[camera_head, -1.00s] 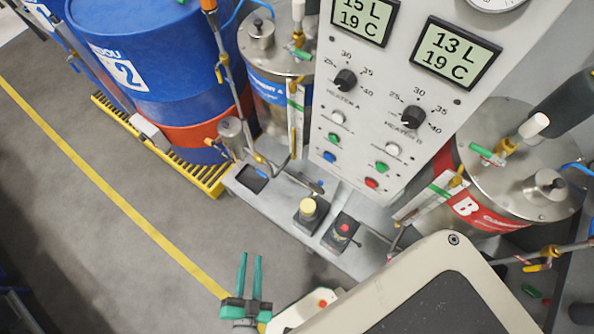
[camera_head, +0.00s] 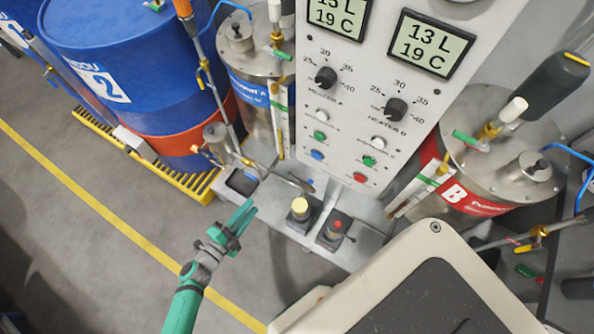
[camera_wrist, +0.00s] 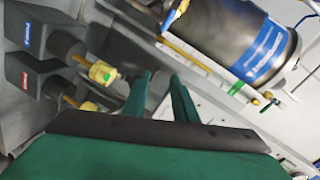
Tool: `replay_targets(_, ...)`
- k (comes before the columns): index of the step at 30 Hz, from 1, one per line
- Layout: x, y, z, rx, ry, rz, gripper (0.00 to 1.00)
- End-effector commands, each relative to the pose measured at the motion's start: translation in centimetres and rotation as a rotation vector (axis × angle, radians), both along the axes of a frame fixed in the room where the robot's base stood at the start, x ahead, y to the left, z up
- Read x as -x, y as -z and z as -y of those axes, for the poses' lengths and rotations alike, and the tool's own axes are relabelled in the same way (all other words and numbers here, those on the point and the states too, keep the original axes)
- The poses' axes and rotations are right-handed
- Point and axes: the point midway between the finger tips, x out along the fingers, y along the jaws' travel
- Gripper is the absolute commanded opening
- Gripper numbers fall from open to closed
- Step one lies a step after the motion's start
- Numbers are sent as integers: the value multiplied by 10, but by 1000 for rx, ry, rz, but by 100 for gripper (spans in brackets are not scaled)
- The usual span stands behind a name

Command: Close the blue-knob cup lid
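My gripper (camera_head: 246,216) is at the lower left of centre in the head view, over the floor in front of the machine's base. Its two green fingers stand apart with nothing between them, as the wrist view (camera_wrist: 161,80) also shows.
A yellow-topped button box (camera_head: 300,207) and a red-topped one (camera_head: 337,227) stand on the base, right of my gripper. A blue drum (camera_head: 140,60) stands on a yellow grate at left. The red-label tank (camera_head: 480,165) is at right. Grey floor (camera_head: 120,235) is free at lower left.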

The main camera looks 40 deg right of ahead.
Motion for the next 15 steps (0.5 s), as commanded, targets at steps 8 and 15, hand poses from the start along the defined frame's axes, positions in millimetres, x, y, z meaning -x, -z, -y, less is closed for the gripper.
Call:
replay_targets(8,-20,7,66,-40,230,160,26)
replay_targets(15,-23,12,111,-49,375,259,26)
